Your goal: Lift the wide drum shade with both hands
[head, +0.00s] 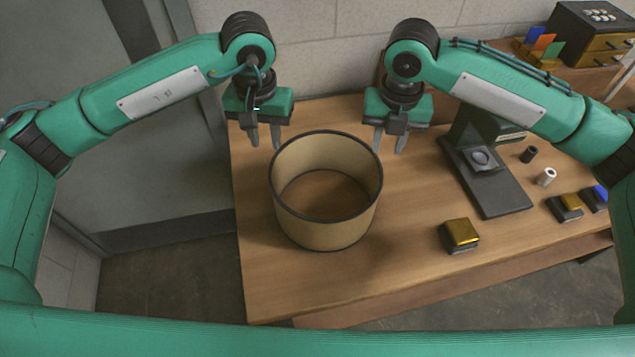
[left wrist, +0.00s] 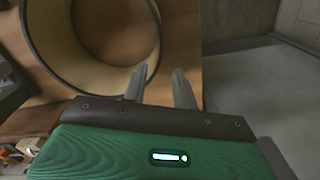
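The wide drum shade (head: 325,228) is a tan open cylinder with dark rims. It stands upright on the wooden table in the head view, and its rim and inside show at the upper left of the left wrist view (left wrist: 70,65). My left gripper (head: 264,140) is open and empty above the table, just beyond the shade's far left rim. In the left wrist view its fingers (left wrist: 158,85) are apart, with one finger overlapping the shade's rim in the picture. My right gripper (head: 390,142) is open and empty beyond the shade's far right rim. Neither visibly grips the shade.
A dark stand with a flat base (head: 487,180) is right of the shade. A gold-topped block (head: 460,235) lies at the front right. Small cylinders (head: 546,177) and further blocks (head: 566,206) lie at the far right. The wooden table (head: 290,285) is clear in front of the shade.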

